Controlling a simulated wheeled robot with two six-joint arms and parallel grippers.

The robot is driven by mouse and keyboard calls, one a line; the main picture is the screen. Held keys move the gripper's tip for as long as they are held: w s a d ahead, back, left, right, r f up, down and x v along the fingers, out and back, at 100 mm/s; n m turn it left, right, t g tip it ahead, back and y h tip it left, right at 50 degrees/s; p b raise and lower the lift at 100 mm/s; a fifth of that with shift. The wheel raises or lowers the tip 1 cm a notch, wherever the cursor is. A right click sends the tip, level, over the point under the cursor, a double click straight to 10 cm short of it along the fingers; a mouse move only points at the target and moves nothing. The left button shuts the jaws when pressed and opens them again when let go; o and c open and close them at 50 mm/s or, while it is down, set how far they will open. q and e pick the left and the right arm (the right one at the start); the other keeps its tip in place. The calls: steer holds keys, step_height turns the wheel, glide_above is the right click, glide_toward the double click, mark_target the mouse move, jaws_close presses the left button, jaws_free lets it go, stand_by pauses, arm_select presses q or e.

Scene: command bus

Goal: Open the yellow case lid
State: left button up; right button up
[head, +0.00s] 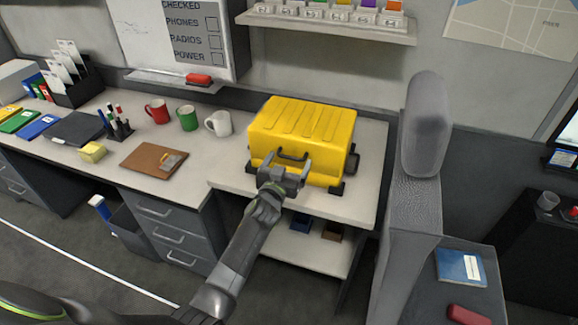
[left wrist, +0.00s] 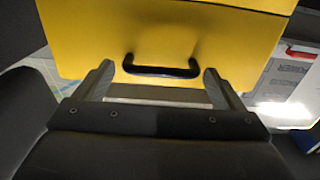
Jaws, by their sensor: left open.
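The yellow case (head: 302,131) stands on the pale desk near its right end, with its ribbed lid (head: 308,118) down. A black handle (head: 292,155) is on its front face. My left gripper (head: 283,168) is at the front of the case, by the handle. In the left wrist view, the open fingers of my left gripper (left wrist: 160,82) point at the case front (left wrist: 170,35), one on each side of the handle (left wrist: 161,71). Nothing is between the fingers except the handle; whether they touch it I cannot tell. My right gripper is not in view.
Red, green and white mugs (head: 218,123) stand left of the case. A clipboard (head: 154,157) lies further left. A shelf (head: 330,25) hangs above the case. A grey seat back (head: 424,125) rises on the right. A lower shelf (head: 300,250) is under the desk.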

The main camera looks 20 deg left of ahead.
arm_select(q)
steer(key=shift+w, duration=0.45)
